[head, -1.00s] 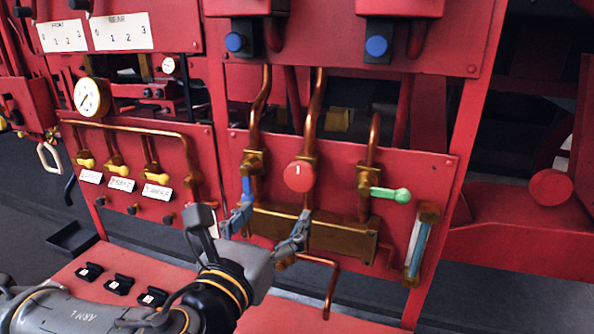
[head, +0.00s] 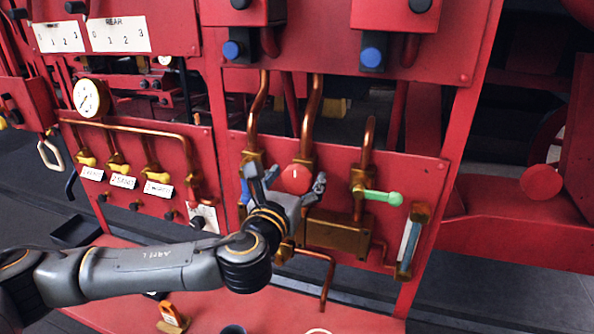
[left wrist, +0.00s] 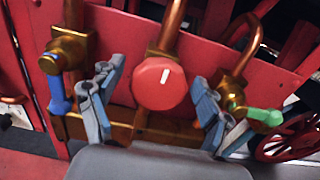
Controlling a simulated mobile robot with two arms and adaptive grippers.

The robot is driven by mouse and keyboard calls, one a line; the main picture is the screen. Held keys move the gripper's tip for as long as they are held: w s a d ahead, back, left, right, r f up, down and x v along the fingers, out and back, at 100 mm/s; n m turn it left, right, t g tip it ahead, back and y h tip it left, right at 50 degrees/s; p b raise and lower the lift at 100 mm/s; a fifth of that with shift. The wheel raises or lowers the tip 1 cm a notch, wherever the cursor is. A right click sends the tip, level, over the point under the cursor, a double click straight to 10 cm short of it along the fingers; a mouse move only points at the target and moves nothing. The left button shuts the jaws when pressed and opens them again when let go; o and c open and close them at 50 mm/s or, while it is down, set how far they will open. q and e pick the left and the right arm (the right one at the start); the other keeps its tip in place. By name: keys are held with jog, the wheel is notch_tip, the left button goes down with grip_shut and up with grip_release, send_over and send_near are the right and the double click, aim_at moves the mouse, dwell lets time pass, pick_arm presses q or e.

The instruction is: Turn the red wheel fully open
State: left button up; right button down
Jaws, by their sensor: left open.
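The red wheel (head: 296,178) is a round red knob with a white mark, on a brass valve on the red panel. In the left wrist view the wheel (left wrist: 160,83) faces me at the centre, its white mark near upright with a slight tilt. My left gripper (head: 291,182) is open in front of the panel. Its fingers (left wrist: 157,100) stand on either side of the wheel, one left and one right, with gaps between them and its rim. Whether the fingertips reach the wheel's depth is unclear. My right gripper is not in view.
A blue lever (left wrist: 57,95) is left of the wheel and a green lever (head: 383,197) right of it. A sight glass (head: 411,241) hangs at the panel's right. Copper pipes (head: 312,105) rise above. A red shelf (head: 255,312) lies below.

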pick_arm(q)
jog(key=shift+w+d, duration=0.1)
jog(key=shift+w, duration=0.15)
jog(key=c, duration=1.2)
jog(key=shift+o, duration=0.2)
